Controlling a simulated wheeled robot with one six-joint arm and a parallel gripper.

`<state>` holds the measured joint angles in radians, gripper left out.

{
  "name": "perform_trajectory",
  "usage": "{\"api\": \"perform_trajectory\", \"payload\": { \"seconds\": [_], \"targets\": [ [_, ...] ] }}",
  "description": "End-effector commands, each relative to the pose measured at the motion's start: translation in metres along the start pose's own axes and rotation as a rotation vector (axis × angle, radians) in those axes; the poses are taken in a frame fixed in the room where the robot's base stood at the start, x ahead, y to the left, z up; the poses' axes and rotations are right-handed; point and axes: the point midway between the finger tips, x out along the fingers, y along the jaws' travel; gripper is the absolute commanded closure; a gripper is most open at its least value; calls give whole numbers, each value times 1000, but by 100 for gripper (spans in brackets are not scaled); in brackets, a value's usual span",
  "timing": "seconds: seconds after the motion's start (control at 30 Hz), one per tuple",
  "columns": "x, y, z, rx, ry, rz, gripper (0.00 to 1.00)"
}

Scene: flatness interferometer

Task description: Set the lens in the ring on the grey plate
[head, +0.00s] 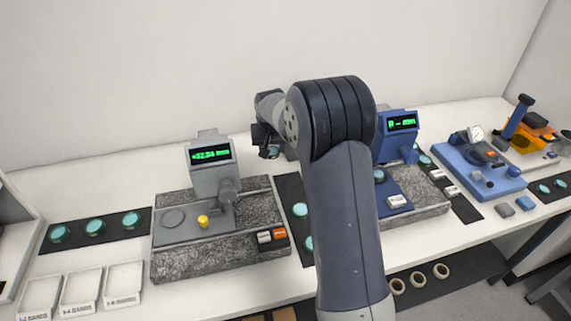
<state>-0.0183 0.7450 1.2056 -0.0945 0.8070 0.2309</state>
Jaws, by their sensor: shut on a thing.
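My gripper (265,148) is partly hidden behind my own arm. It is shut on a small teal lens (272,153), of which only a little shows. It is in the air to the upper right of the grey instrument (212,178). The grey plate (190,232) lies on the speckled granite base of that instrument. The ring (173,218) is a thin dark circle at the plate's left, and it looks empty.
A dark mat (78,241) with several teal lenses lies left of the granite base, above white trays (82,288). Another lens mat (287,190) lies to its right. A blue instrument (398,140) stands beyond my arm. Orange and white buttons (272,236) are at the base's front right.

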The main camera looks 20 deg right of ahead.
Motion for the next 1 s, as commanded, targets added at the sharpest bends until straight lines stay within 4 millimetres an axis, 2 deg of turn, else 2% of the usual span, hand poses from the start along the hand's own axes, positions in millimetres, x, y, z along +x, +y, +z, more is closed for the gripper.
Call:
{"api": "perform_trajectory", "payload": {
  "seconds": [0.1, 0.27, 0.5, 0.87, 0.9, 1.0],
  "targets": [
    [16, 0, 7, -1, -2, 0, 79],
    [27, 0, 11, 0, -2, 0, 79],
    [55, 0, 23, 1, -1, 0, 79],
    [61, 0, 25, 0, 1, -1, 79],
    [59, 0, 24, 0, 1, -1, 53],
    [59, 0, 24, 0, 1, 0, 44]
  ]
}}
